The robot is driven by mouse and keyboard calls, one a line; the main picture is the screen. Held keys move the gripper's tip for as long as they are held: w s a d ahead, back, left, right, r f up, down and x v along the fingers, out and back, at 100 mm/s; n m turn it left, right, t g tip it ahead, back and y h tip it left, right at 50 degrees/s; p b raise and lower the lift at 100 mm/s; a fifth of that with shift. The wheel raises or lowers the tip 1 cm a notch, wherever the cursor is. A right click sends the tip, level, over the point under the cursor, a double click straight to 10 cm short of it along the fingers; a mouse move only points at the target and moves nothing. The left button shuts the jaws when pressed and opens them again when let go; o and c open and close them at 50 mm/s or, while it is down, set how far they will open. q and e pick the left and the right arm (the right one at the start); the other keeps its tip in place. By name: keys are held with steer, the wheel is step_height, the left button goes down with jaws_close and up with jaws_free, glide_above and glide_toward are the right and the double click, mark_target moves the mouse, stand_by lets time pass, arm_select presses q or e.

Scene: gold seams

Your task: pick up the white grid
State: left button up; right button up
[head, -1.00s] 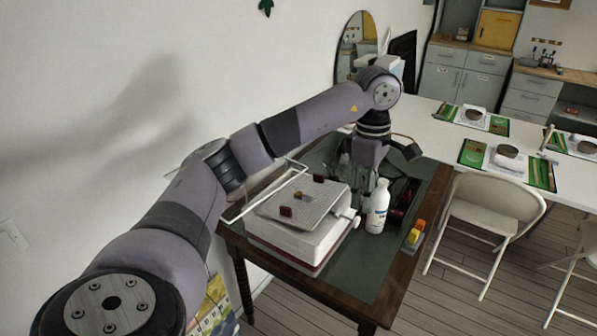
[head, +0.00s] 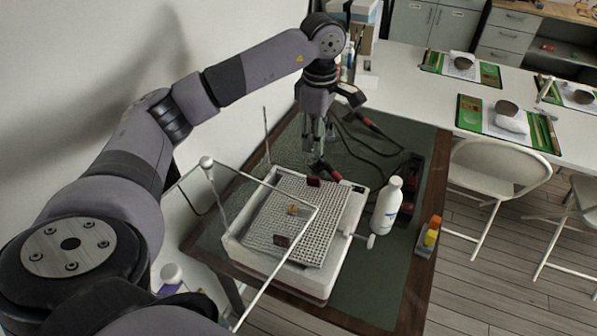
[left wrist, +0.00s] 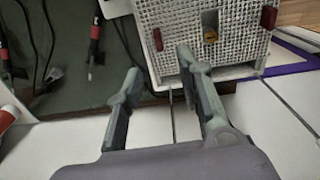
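The white grid (head: 268,222) is a flat mesh plate lying on a white box (head: 323,278) on the dark green table top. Two dark red blocks (head: 282,240) and a small brass-coloured piece (head: 292,209) are on it. In the left wrist view the grid (left wrist: 237,45) shows at the upper right, just beyond the fingers. My left gripper (head: 319,148) points down near the grid's far edge. In the left wrist view its fingers (left wrist: 160,65) are apart with nothing between them. My right gripper is not in view.
A thin white frame (head: 262,181) slants across the grid's left side. A white bottle (head: 386,206) stands right of the box, near yellow and orange pieces (head: 432,232). Black cables and red-handled tools (head: 368,124) lie behind. A wall bounds the left.

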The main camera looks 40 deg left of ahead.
mark_target(315, 177)
arm_select(q)
steer(key=f, duration=0.2)
steer(key=f+p, duration=0.1)
steer(key=f, duration=0.1)
steer(key=shift+w+a, duration=0.1)
steer(key=shift+a, duration=0.1)
step_height(315, 177, down, 4)
steer(key=shift+a+p, duration=0.1)
steer(key=shift+p, duration=0.4)
steer(key=shift+f+p, duration=0.25)
steer(key=shift+p, duration=0.05)
step_height(315, 177, down, 4)
steer(key=shift+w+r+p, duration=0.1)
steer(key=shift+r+p, duration=0.05)
steer(key=shift+p, duration=0.75)
steer(key=shift+d+f, duration=0.2)
steer(key=shift+f, duration=0.3)
steer(key=c, duration=0.7)
jaws_close()
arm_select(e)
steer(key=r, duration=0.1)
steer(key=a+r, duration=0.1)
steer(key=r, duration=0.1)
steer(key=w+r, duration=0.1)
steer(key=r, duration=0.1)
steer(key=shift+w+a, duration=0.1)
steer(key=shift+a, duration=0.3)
